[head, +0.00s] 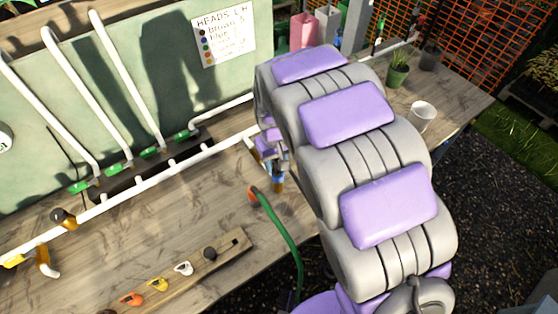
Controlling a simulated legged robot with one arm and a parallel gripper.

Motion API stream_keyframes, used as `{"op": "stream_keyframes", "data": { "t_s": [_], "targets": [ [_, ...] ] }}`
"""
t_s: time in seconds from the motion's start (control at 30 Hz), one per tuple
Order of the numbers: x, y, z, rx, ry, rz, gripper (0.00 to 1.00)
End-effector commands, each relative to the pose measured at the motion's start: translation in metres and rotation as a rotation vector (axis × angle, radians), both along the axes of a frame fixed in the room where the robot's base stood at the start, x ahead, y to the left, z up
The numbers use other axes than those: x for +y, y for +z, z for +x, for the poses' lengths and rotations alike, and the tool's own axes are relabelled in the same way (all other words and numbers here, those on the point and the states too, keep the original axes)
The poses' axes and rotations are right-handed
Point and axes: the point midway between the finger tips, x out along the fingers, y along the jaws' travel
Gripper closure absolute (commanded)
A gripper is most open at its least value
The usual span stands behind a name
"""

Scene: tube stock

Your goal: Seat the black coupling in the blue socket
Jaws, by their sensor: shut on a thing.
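My gripper (272,160) is above the table, left of my arm, and points down. It is shut on a small brown fitting with a blue band (278,182), partly hidden by the fingers. I cannot tell whether the blue band belongs to the blue socket, or whether this fitting touches anything below. A round black piece (210,254), which may be the black coupling, sits on a wooden strip (236,241) in front of the gripper. A brown fitting with a dark end (65,218) is on the white pipe at far left.
White (183,268), yellow (157,284) and orange (132,299) pieces share the strip. A green hose (290,240) with an orange end lies near my gripper. White pipes (180,157) with green valves run along the back. A white cup (421,117) stands beyond my arm.

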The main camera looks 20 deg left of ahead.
Motion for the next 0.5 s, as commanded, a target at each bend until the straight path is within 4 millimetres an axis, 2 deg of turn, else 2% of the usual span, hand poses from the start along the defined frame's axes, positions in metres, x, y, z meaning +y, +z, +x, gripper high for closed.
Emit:
{"op": "stream_keyframes", "data": {
  "t_s": [0.03, 0.5],
  "targets": [
    [0.0047, 0.0002, -0.0012, -0.007, -0.002, 0.021, 1.00],
    [0.0104, -0.0012, 0.0008, -0.025, 0.000, 0.042, 1.00]
  ]
}}
